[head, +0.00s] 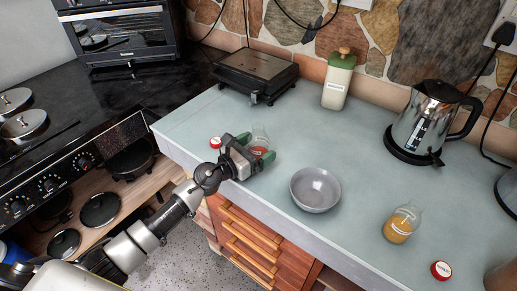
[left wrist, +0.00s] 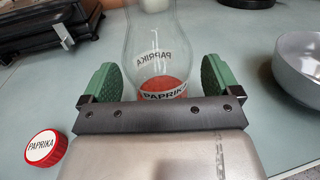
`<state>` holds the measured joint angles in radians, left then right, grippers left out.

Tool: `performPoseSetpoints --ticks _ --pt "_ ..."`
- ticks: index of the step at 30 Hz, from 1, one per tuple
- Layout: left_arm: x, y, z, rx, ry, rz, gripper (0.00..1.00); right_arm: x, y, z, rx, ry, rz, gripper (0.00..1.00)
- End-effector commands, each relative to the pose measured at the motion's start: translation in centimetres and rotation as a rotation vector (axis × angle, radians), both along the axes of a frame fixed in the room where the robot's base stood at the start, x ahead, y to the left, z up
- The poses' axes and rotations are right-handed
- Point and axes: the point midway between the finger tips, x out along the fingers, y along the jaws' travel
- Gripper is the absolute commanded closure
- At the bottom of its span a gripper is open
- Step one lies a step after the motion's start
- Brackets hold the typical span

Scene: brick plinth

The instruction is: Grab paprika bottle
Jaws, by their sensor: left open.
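The paprika bottle (head: 260,138) is clear glass with red powder low inside and stands upright on the counter. In the left wrist view the paprika bottle (left wrist: 155,55) stands between the two green finger pads, its label facing me. My left gripper (head: 251,149) is open around the bottle; small gaps seem to show beside the glass, and contact is hard to tell. The gripper also shows in the left wrist view (left wrist: 162,90). A red cap labelled paprika (head: 216,142) lies on the counter to the left; it also shows in the left wrist view (left wrist: 45,148). My right gripper is out of view.
A grey bowl (head: 315,189) sits right of the gripper. Farther right are a bottle with orange contents (head: 400,224), another red cap (head: 441,270) and a kettle (head: 424,122). A black grill (head: 256,75) and a green-topped container (head: 338,80) stand behind.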

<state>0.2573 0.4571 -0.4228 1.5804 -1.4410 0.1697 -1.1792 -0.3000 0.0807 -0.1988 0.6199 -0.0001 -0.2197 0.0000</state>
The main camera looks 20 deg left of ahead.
Motion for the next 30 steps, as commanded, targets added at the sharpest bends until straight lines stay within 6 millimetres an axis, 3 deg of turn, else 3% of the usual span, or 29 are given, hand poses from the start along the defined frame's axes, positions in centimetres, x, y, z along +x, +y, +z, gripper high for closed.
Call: performPoseSetpoints --ticks 9,20,30 --pt "0.62 -0.39 -0.01 0.001 0.001 0.0 0.08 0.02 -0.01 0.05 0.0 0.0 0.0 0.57" --pt "0.6 -0.37 0.01 0.0 0.0 0.0 0.62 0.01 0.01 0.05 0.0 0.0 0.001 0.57" --pt "0.61 -0.36 0.2 -0.001 -0.001 0.0 0.65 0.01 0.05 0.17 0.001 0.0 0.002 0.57"
